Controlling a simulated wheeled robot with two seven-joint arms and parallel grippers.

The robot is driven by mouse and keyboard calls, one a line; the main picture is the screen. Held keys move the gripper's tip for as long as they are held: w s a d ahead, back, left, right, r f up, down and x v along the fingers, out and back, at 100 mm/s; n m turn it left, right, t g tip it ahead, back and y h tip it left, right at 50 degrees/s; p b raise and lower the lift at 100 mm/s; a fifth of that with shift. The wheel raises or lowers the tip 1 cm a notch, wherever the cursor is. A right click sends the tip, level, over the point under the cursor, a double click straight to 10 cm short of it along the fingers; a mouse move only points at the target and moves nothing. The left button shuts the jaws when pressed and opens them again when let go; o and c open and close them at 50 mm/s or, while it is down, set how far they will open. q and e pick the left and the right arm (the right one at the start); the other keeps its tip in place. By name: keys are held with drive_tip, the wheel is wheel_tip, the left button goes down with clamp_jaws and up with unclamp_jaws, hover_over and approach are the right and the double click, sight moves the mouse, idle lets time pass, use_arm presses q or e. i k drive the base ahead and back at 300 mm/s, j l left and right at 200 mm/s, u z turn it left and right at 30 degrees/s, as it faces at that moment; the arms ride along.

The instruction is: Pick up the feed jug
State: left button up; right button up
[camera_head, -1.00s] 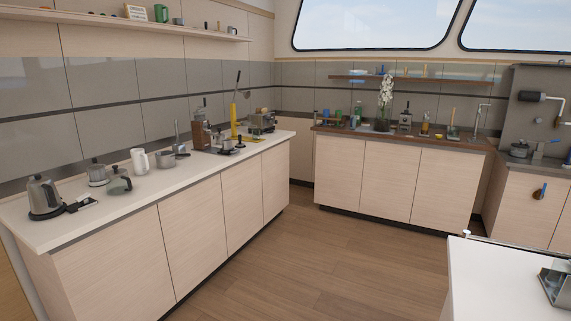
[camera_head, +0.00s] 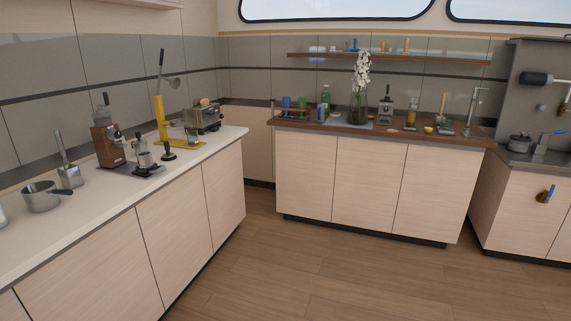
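I cannot make out for sure which thing is the feed jug. Only a sliver of a white vessel (camera_head: 2,216) shows at the left picture edge, on the left counter, most of it cut off. A green bottle (camera_head: 325,101) stands on the wooden-topped back counter (camera_head: 400,133), beside blue and green cups (camera_head: 294,104). Neither of my grippers is in view.
The left counter (camera_head: 60,235) holds a saucepan (camera_head: 40,197), a coffee machine (camera_head: 108,147), a yellow stand (camera_head: 160,118) and a toaster (camera_head: 203,117). An orchid (camera_head: 361,85) stands on the back counter. The wooden floor (camera_head: 350,275) between is clear.

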sight(320, 108)
drive_tip(key=i, duration=3.3)
drive_tip(key=i+z, duration=0.1)
drive_tip(key=i, duration=0.4)
drive_tip(key=i+j+z, duration=0.1)
drive_tip(key=i, duration=0.45)
drive_tip(key=i+j+z, duration=0.1)
drive_tip(key=i, duration=0.4)
